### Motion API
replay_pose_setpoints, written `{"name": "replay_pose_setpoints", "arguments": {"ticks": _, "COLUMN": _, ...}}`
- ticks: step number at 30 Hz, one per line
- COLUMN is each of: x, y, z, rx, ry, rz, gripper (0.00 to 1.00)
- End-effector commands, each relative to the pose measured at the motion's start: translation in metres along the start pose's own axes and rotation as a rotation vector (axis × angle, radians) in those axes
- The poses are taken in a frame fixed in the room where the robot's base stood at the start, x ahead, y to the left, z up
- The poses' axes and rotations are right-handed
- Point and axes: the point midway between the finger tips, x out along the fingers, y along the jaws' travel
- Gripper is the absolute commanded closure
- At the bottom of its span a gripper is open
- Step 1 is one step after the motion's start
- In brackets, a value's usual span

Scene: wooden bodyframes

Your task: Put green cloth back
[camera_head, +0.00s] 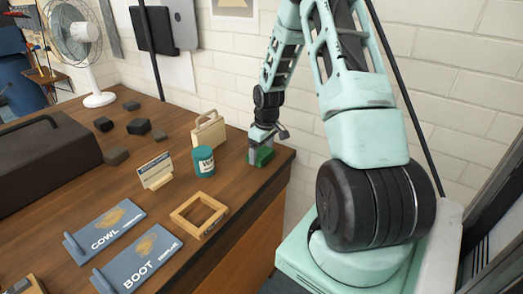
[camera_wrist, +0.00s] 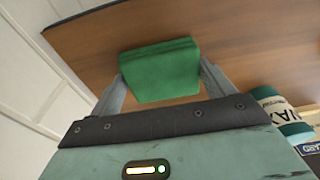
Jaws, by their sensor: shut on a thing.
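The green cloth (camera_head: 261,156) is a small folded block at the right end of the wooden table, near its corner. My gripper (camera_head: 263,142) points down over it and is shut on it. In the wrist view the green cloth (camera_wrist: 160,70) sits between the two fingers of my gripper (camera_wrist: 160,80), with brown table top behind it. I cannot tell whether the cloth touches the table or hangs just above it.
A teal wax can (camera_head: 203,161) stands left of the cloth, with a wooden holder (camera_head: 208,131) behind it. A brick wall (camera_head: 225,65) stands behind.

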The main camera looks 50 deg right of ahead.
Motion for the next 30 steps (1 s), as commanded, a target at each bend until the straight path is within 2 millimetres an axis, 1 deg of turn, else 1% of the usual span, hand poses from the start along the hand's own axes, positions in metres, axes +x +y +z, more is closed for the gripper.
{"name": "replay_pose_setpoints", "arguments": {"ticks": 1, "x": 0.001, "y": 0.0, "z": 0.0, "rx": 0.0, "ry": 0.0, "rz": 0.0, "gripper": 0.13}}
{"name": "replay_pose_setpoints", "arguments": {"ticks": 2, "x": 0.001, "y": 0.0, "z": 0.0, "rx": 0.0, "ry": 0.0, "rz": 0.0, "gripper": 0.05}}
{"name": "replay_pose_setpoints", "arguments": {"ticks": 3, "x": 0.001, "y": 0.0, "z": 0.0, "rx": 0.0, "ry": 0.0, "rz": 0.0, "gripper": 0.0}}
{"name": "replay_pose_setpoints", "arguments": {"ticks": 10, "x": 0.0, "y": 0.0, "z": 0.0, "rx": 0.0, "ry": 0.0, "rz": 0.0, "gripper": 0.0}}
{"name": "replay_pose_setpoints", "arguments": {"ticks": 14, "x": -0.008, "y": 0.001, "z": -0.001, "rx": 0.0, "ry": 0.002, "rz": 0.001, "gripper": 0.0}}
{"name": "replay_pose_setpoints", "arguments": {"ticks": 17, "x": -0.022, "y": 0.001, "z": -0.001, "rx": 0.001, "ry": 0.003, "rz": 0.003, "gripper": 0.0}}
{"name": "replay_pose_setpoints", "arguments": {"ticks": 24, "x": -0.072, "y": 0.001, "z": -0.001, "rx": 0.001, "ry": 0.004, "rz": 0.004, "gripper": 0.0}}
{"name": "replay_pose_setpoints", "arguments": {"ticks": 27, "x": -0.092, "y": 0.001, "z": -0.001, "rx": 0.002, "ry": 0.004, "rz": 0.005, "gripper": 0.0}}
{"name": "replay_pose_setpoints", "arguments": {"ticks": 30, "x": -0.106, "y": 0.001, "z": -0.001, "rx": 0.0, "ry": 0.002, "rz": 0.003, "gripper": 0.0}}
